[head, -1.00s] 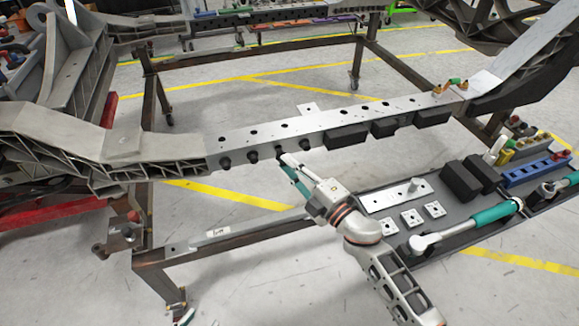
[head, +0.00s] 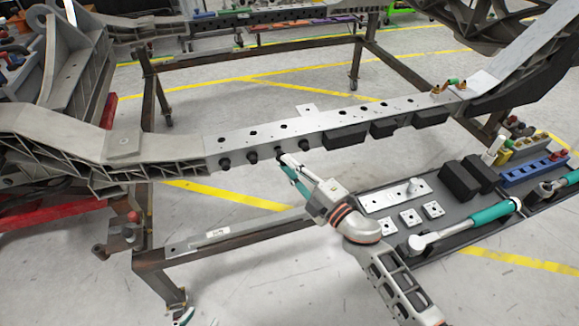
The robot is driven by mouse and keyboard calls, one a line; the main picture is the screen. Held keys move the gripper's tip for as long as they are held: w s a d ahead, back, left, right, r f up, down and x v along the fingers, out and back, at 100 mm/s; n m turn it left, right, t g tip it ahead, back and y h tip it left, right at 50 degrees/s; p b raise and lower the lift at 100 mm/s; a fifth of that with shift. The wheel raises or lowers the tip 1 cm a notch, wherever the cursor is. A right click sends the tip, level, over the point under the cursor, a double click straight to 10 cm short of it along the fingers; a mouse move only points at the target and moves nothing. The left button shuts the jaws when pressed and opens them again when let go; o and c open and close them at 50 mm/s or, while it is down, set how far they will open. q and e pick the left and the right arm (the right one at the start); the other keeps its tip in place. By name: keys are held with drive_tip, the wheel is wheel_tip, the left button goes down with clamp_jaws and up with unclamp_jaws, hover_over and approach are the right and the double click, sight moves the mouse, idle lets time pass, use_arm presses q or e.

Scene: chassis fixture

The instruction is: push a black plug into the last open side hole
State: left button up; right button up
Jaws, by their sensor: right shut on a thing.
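The silver chassis beam (head: 265,133) runs across the middle of the head view. Black plugs (head: 224,163) sit along its side face on the left. My right gripper (head: 283,160) reaches up from the lower right, with its fingertips at the side face, at the place of a dark plug (head: 279,152). It is shut on that plug, which the fingertips partly hide. Whether the plug is fully seated in its hole cannot be told. Another dark plug (head: 304,146) shows just right of the fingertips. My left gripper is not in view.
Black blocks (head: 345,138) are fixed along the beam to the right. A dark tray (head: 470,210) at lower right holds white plates, black blocks, a blue holder (head: 535,170) and a teal-handled tool (head: 490,213). A steel frame rail (head: 230,232) lies below the beam.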

drive_tip(key=shift+w+a, duration=0.25)
drive_tip(key=shift+w, duration=0.4)
drive_tip(key=shift+w+a, duration=0.1)
drive_tip(key=shift+w, duration=0.15)
idle(0.7)
drive_tip(key=shift+w+a+b, duration=0.2)
drive_tip(key=shift+w+b, duration=0.15)
drive_tip(key=shift+w, duration=0.25)
drive_tip(key=o, duration=0.8)
